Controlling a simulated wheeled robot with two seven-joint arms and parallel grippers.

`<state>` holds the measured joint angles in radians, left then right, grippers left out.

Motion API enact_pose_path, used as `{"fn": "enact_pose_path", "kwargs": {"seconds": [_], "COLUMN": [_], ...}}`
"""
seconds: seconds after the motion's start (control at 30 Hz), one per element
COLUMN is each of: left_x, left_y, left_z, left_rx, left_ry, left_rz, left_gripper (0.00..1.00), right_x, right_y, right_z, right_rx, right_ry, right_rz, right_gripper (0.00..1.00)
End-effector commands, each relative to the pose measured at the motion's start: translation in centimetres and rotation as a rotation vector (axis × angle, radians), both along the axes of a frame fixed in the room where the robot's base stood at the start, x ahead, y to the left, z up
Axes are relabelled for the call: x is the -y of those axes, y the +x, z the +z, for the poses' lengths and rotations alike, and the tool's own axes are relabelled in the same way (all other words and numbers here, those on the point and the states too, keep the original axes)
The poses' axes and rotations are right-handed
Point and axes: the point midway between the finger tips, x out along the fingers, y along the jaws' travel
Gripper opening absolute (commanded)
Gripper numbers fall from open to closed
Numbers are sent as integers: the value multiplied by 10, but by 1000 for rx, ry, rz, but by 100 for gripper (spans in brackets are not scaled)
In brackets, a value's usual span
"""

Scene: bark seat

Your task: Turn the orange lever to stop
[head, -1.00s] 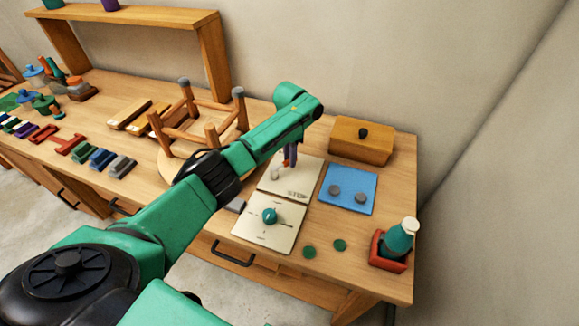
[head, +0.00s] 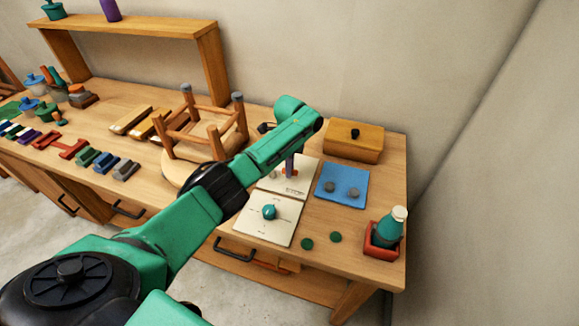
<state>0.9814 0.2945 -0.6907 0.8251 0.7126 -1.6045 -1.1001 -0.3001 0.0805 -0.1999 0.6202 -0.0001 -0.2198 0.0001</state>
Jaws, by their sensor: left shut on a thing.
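A cream panel (head: 305,171) with small lettering near its front edge lies on the workbench, behind a second cream panel with a teal knob. My left gripper (head: 289,173) points down over the lettered panel, at the end of my green arm. It is shut on a small orange part, which looks like the orange lever (head: 287,174). The fingers hide most of the lever, so its exact angle cannot be told. A small grey piece (head: 273,174) shows on the panel to the left of the fingers. My right gripper is not in view.
The teal-knob panel (head: 247,230) is in front. A blue plate (head: 341,179) with two grey knobs lies to the right, a wooden box (head: 353,146) behind. An upturned stool (head: 178,165) stands left. A teal bottle (head: 388,228) stands in a red holder at the right.

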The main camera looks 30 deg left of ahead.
Motion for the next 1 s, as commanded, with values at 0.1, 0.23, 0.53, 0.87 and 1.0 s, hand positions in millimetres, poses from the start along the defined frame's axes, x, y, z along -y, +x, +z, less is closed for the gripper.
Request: {"fn": "enact_pose_path", "kwargs": {"seconds": [0.1,0.23,0.53,0.87,1.0], "left_x": [1,1,1,1,0], "left_y": [1,1,0,0,0], "left_z": [1,1,1,0,0], "left_rx": [4,4,3,0,0], "left_ry": [-2,-2,-2,-2,-1], "left_rz": [-52,-88,-113,-112,-111], "left_gripper": [0,0,0,56,56], "right_x": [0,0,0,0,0], "right_y": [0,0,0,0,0], "right_z": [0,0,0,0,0], "right_rx": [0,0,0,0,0], "right_ry": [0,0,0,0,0], "right_rz": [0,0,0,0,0], "right_gripper": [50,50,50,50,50]}}
